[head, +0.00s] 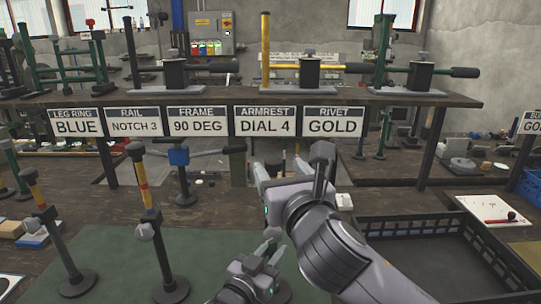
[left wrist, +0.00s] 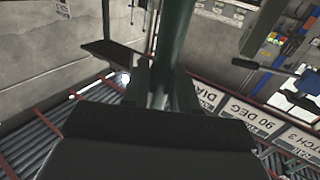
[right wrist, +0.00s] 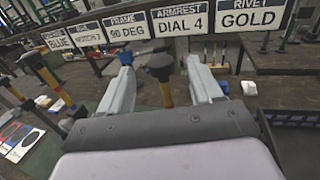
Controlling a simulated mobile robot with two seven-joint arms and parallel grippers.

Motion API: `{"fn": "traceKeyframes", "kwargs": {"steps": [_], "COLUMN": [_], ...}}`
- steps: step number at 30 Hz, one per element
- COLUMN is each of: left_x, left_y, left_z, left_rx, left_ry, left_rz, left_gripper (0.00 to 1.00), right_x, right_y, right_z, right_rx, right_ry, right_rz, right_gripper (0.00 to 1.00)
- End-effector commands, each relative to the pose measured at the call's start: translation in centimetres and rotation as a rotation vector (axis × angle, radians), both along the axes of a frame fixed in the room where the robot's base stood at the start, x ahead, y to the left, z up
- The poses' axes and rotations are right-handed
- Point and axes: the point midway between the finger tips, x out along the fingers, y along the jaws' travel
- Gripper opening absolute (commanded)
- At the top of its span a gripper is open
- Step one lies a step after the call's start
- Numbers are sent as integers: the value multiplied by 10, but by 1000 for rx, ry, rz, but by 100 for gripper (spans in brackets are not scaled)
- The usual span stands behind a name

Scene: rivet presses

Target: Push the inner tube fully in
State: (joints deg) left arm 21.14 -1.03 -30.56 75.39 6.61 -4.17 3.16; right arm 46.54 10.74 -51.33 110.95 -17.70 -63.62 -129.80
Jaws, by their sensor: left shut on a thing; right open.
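My left gripper (head: 268,250) is low in the head view. In the left wrist view its fingers (left wrist: 161,95) are shut on a dark green tube (left wrist: 172,40). My right gripper (head: 280,170) is higher in the head view, open and empty. Two similar banded posts, one nearer (head: 142,185) and one left (head: 36,195), stand upright in the head view. The held tube's ends are hidden.
A stand with a blue collar and black handle (head: 180,157) stands behind the posts. A shelf (head: 240,98) with label signs (head: 334,122) crosses the back. A black crate (head: 420,226) sits at right. The green mat (head: 110,255) is partly clear.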

Motion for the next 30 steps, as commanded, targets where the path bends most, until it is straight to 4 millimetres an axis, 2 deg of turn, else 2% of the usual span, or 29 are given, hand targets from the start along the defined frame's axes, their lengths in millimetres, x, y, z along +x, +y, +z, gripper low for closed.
{"fn": "traceKeyframes", "kwargs": {"steps": [9, 15, 29, 30], "left_x": [0, 0, 0, 0], "left_y": [0, 0, 0, 0], "left_z": [0, 0, 0, 0], "left_rx": [0, 0, 0, 0], "left_ry": [0, 0, 0, 0], "left_rz": [0, 0, 0, 0], "left_gripper": [0, 0, 0, 0], "right_x": [43, 60, 68, 68], "right_y": [12, 16, 19, 19], "right_z": [0, 0, 0, 0], "right_rx": [2, 2, 2, 1], "right_ry": [1, 1, 0, -1], "right_rz": [-2, -2, -1, -1], "right_gripper": [65, 65, 65, 58]}}
